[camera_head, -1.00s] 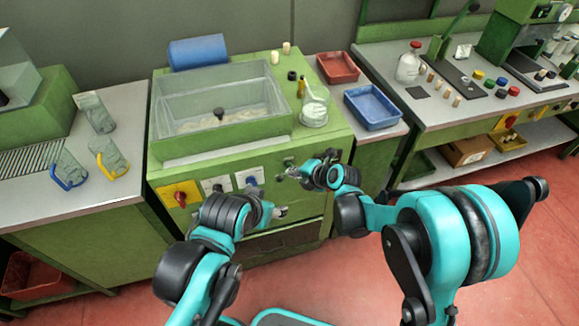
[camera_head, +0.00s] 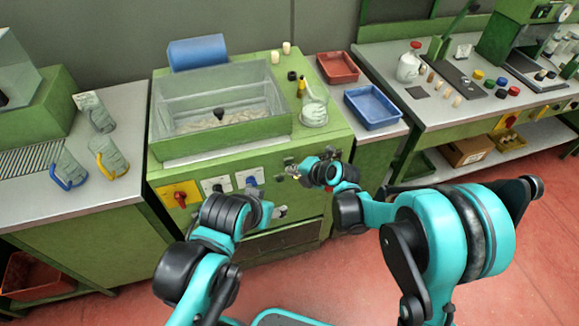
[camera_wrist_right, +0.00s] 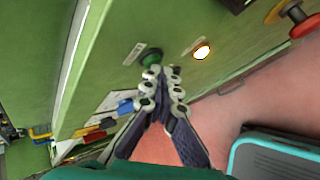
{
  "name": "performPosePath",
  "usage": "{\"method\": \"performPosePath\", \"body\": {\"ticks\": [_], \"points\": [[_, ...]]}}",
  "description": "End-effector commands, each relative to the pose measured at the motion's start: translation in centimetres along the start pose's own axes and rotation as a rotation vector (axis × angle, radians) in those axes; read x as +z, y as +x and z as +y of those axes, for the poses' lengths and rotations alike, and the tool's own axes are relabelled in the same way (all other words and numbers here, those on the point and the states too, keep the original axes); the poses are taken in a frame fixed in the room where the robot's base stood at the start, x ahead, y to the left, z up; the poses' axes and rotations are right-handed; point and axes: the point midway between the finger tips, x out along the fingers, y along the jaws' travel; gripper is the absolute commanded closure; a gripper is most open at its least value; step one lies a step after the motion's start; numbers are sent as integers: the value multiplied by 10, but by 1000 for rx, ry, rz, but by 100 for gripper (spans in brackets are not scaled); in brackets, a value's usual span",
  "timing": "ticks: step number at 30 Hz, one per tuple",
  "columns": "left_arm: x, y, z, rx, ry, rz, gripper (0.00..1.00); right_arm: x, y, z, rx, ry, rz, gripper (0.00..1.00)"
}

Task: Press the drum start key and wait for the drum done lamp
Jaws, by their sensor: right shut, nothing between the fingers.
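The green machine (camera_head: 230,146) with a clear-walled tub stands in front of me in the head view. On its front panel, the right wrist view shows a round green key (camera_wrist_right: 151,57) with a small label, and a round lamp (camera_wrist_right: 201,50) glowing pale yellow-white to its right. The label text is too small to read. My right gripper (camera_wrist_right: 160,73) is shut and empty, its fingertips at the lower edge of the green key; contact cannot be told. In the head view the right gripper (camera_head: 288,171) partly hides this panel. My left gripper (camera_head: 281,212) is low before the machine, its jaws unclear.
A red knob on a yellow plate (camera_head: 179,195) and two switch plates (camera_head: 216,186) sit left on the panel. A red mushroom button (camera_wrist_right: 293,11) is right of the lamp. A glass flask (camera_head: 314,110) and stoppers stand on the machine top. A blue tray (camera_head: 373,107) lies right.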

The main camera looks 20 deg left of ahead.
Motion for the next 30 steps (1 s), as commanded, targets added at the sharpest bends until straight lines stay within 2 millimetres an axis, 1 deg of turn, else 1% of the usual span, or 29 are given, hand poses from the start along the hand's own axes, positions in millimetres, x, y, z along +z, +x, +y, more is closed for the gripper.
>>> {"method": "performPosePath", "body": {"ticks": [8,18,30], "points": [[0,0,0,0,0,0,43,-1,-2,-1,0,0,-1,100],[2,3,0,0,0,0,43,-9,-12,-9,0,0,0,100],[2,3,0,0,0,0,43,-11,-15,-11,0,0,0,100]]}}
